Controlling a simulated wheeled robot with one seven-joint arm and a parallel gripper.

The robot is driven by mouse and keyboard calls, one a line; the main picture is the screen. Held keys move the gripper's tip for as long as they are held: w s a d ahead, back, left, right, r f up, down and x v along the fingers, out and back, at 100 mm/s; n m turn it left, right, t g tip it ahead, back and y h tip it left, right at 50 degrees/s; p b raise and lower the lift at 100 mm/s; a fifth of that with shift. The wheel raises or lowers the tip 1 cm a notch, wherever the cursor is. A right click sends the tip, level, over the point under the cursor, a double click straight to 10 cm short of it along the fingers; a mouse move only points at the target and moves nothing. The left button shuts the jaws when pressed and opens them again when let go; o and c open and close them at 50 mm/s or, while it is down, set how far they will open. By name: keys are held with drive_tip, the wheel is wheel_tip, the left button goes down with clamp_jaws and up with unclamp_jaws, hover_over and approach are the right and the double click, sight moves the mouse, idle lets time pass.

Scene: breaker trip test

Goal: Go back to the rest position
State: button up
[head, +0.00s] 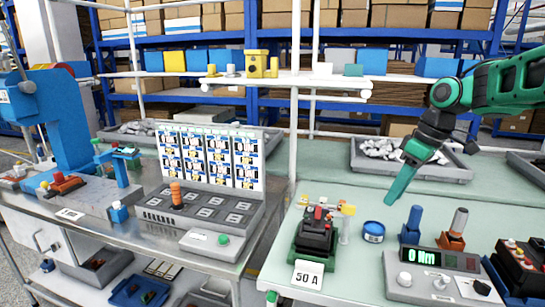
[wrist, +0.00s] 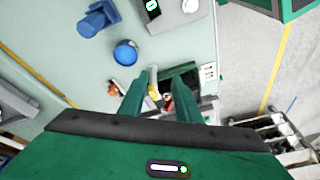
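My gripper (head: 400,185) hangs on the green arm at the right, its fingers pointing down above the light green bench. In the wrist view my gripper's two green fingers (wrist: 161,88) stand apart, with nothing visibly held between them. The black and green breaker (head: 316,232) with red parts and a "50 A" card (head: 308,274) stands on the bench, left of and nearer than the gripper. In the wrist view the breaker (wrist: 186,76) shows beyond the fingers, partly hidden by them.
A blue round tub (head: 373,232), a blue-handled tool (head: 412,225), a "0 Nm" meter (head: 432,262) and a red-buttoned box (head: 522,264) stand on the bench. A grey tray (head: 432,173) of pale parts lies behind. A panel with labelled cards (head: 210,157) stands left.

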drive_tip(key=s+d+f+m+h, duration=0.1)
drive_tip(key=s+m, duration=0.4)
drive_tip(key=s, duration=0.5)
drive_tip(key=s+d+f+m+g+h, duration=0.1)
drive_tip(key=s+d+f+m, duration=0.3)
drive_tip(key=s, duration=0.6)
drive_tip(key=s+d+f+m, duration=0.3)
drive_tip(key=s+f+m, duration=0.3)
drive_tip(key=s, duration=0.5)
drive_tip(key=shift+d+g+h, duration=0.15)
drive_tip(key=shift+g+h, duration=0.15)
drive_tip(key=shift+h, duration=0.1)
drive_tip(key=shift+f, duration=0.1)
drive_tip(key=shift+w+f, duration=0.25)
drive_tip(key=shift+w, duration=0.4)
